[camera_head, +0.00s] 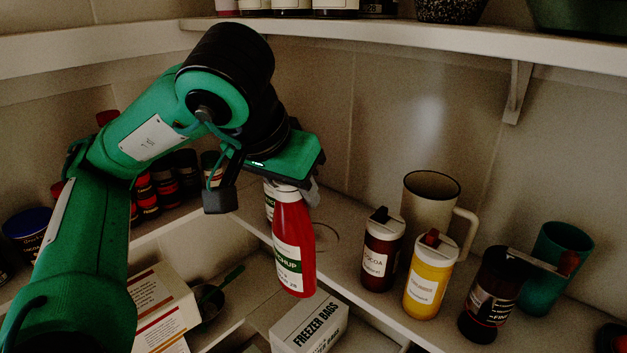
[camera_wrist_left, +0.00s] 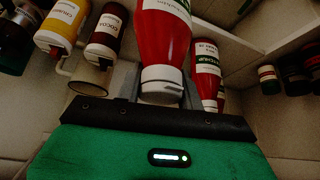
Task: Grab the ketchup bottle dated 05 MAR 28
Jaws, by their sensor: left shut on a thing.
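My left gripper (camera_head: 293,186) is shut on the cap end of a red ketchup bottle (camera_head: 306,237) with a white cap and a white and green label. The bottle hangs nearly upright, base down, in front of the shelf edge. The last line of its label seems to end in 28; the rest is too small to read surely. The held bottle (camera_wrist_left: 165,35) also fills the middle of the left wrist view, its cap between the fingers. A second ketchup bottle (camera_wrist_left: 207,72) stands beside it there; in the head view it is mostly hidden. My right gripper is not in view.
On the shelf (camera_head: 345,262) to the right stand a cocoa bottle (camera_head: 381,255), a yellow bottle (camera_head: 428,283), a beige mug (camera_head: 428,203), a dark bottle (camera_head: 490,297) and a teal cup (camera_head: 556,268). A freezer bags box (camera_head: 310,325) sits below the held bottle. An upper shelf (camera_head: 430,40) runs overhead.

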